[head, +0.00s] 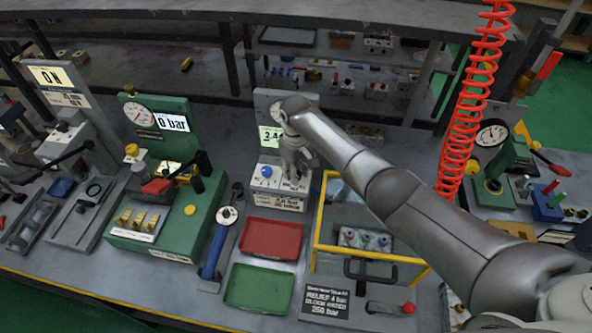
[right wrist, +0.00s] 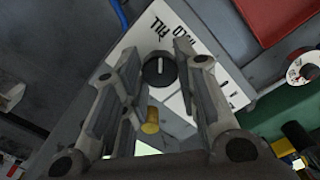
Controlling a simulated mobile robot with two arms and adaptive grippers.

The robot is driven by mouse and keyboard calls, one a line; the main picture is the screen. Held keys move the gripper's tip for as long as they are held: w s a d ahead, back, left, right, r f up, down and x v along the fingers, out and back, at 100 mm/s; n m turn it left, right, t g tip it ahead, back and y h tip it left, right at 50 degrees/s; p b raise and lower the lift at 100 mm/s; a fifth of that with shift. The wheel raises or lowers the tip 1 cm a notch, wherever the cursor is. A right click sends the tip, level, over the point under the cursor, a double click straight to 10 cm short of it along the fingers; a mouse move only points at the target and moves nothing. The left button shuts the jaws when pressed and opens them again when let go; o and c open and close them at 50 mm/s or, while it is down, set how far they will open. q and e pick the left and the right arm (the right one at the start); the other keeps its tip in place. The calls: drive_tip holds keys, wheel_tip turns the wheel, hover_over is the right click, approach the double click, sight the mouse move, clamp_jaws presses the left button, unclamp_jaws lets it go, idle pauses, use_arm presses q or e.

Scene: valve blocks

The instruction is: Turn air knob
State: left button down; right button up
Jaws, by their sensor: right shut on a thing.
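The air knob (right wrist: 158,70) is a round black knob with a white line, on a white label plate (right wrist: 205,85) lettered "HOLD" and "FILL" in the right wrist view. My right gripper (right wrist: 156,58) is shut on the knob, one finger on each side. In the head view my right gripper (head: 297,165) points down onto the grey valve block (head: 275,203) and hides the knob. A blue knob (head: 266,172) sits to its left on the block. A lit display (head: 270,138) behind shows a number starting "2.4", partly covered by my arm. My left gripper is out of view.
A green block with a "0 bar" display (head: 172,122) stands to the left. A red tray (head: 272,238) and a green tray (head: 260,287) lie in front. A yellow-framed box (head: 315,232) is close on the right. A red coiled hose (head: 470,110) hangs at right.

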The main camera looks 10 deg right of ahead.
drive_tip(key=shift+o, duration=0.2)
drive_tip(key=shift+n, duration=0.3)
drive_tip(key=shift+c, duration=0.2)
drive_tip(key=o, duration=1.1)
drive_tip(key=shift+c, duration=0.2)
drive_tip(key=shift+r, duration=0.1)
wheel_tip(320, 180, up, 12)
drive_tip(key=shift+s, duration=0.1)
